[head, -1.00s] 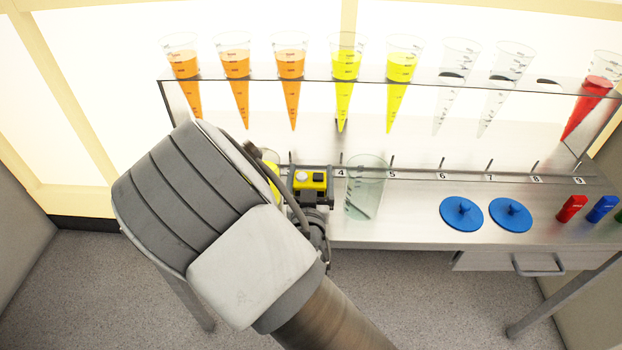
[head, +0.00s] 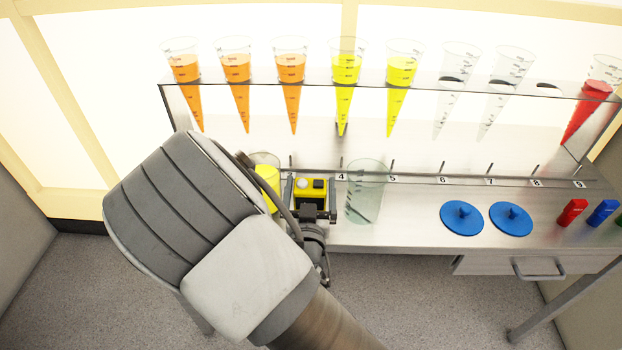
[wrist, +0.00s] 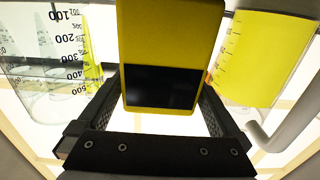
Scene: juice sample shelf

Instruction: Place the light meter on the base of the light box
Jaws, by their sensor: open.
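The light meter is a yellow box with a white dome and a black button on top (head: 304,184). It stands at the metal bench (head: 400,232), left of label 4. The wrist view shows its yellow face with a dark screen (wrist: 160,85). My gripper (head: 311,197) is open, with one finger on each side of the meter; my arm covers what lies left of and below it. The light box (head: 270,30) is the row of bright panels behind the bench. Whether the meter's underside touches the bench is hidden.
A clear empty beaker (head: 366,190) stands close right of the meter. A beaker of yellow juice (head: 267,178) stands close left. Blue lids (head: 462,217) lie farther right. A rack (head: 425,87) of juice cones spans above the back.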

